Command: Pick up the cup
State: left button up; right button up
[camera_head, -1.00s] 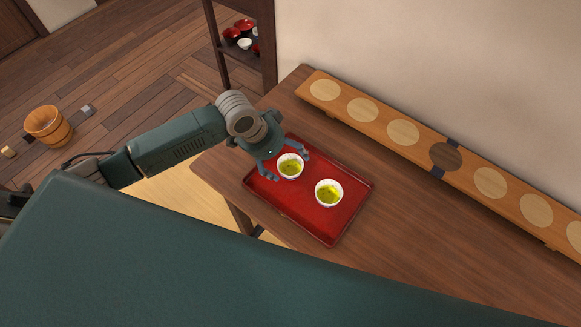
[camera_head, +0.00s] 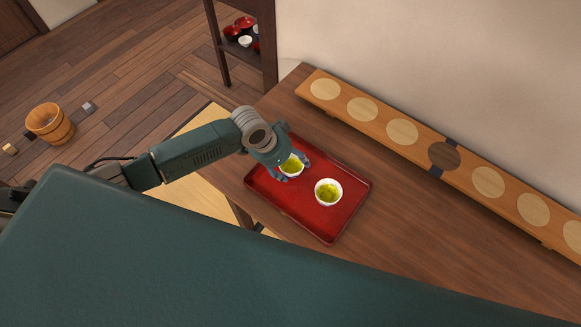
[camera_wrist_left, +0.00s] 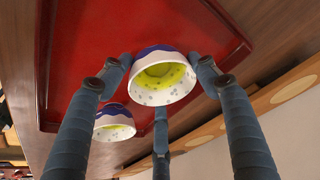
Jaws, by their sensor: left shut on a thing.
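Two white cups with yellow-green tea are at the red tray (camera_head: 333,233) on the wooden table. My left gripper (camera_head: 296,169) is shut on the farther cup (camera_head: 292,167), its fingers around the cup's sides. In the left wrist view this held cup (camera_wrist_left: 163,88) sits between the blue-grey fingers, showing speckles and a dark blue band. I cannot tell whether it is clear of the tray. The other cup (camera_head: 328,191) stands upright on the tray, nearer and to the right; it also shows in the left wrist view (camera_wrist_left: 114,130). My right gripper is out of view.
A long wooden board (camera_head: 415,160) with round pale inlays and one dark one lies along the wall. A shelf (camera_head: 268,55) with red and white bowls stands behind the table. A wooden bucket (camera_head: 50,124) is on the floor. The table right of the tray is clear.

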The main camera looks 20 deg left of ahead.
aim_at(291, 170)
pick_arm(q)
jog(key=shift+r, duration=0.2)
jog(key=shift+r, duration=1)
notch_tip(291, 170, up, 18)
jog(key=b, duration=0.2)
jog(key=shift+f, duration=0.2)
dwell(2.5)
